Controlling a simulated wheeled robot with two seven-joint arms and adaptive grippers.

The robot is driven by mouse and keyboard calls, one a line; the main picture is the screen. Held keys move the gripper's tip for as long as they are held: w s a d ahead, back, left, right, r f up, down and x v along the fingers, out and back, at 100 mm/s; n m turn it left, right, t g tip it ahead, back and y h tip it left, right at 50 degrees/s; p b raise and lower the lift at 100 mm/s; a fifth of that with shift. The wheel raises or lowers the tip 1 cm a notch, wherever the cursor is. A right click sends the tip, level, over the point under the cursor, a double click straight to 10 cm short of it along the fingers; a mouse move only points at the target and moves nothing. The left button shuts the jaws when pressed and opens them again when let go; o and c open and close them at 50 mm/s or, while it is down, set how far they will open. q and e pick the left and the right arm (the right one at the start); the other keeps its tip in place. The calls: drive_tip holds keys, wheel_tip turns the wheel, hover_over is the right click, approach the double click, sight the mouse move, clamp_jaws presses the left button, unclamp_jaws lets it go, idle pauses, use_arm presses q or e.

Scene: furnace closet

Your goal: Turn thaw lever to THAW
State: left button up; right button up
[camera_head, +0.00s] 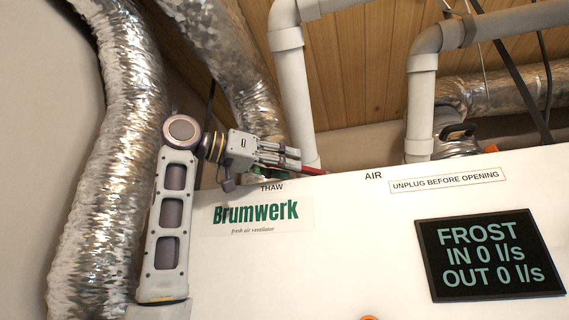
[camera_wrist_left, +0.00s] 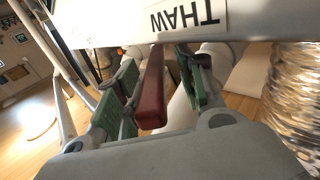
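The red thaw lever (camera_head: 312,170) sticks out at the top edge of the white ventilator unit (camera_head: 370,220), between the THAW label (camera_head: 272,187) and the AIR label (camera_head: 373,176). My left gripper (camera_head: 285,159) is at the lever, above and right of the THAW label. In the left wrist view, the red lever (camera_wrist_left: 152,92) lies between the two green-padded fingers of the left gripper (camera_wrist_left: 163,88). The fingers are apart, with a gap on the lever's right side; contact on its left side is unclear. The THAW label (camera_wrist_left: 187,14) shows upside down above. My right gripper is not in view.
White pipes (camera_head: 292,90) rise behind the unit, close to the gripper. Silver ducts (camera_head: 115,150) stand left and behind. A black display (camera_head: 490,256) on the unit's front reads FROST, IN 0 l/s, OUT 0 l/s. The space before the front is clear.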

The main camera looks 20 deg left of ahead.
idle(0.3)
use_arm(q)
drive_tip(key=v, duration=1.2)
drive_tip(key=shift+w+f, duration=0.1)
idle(0.6)
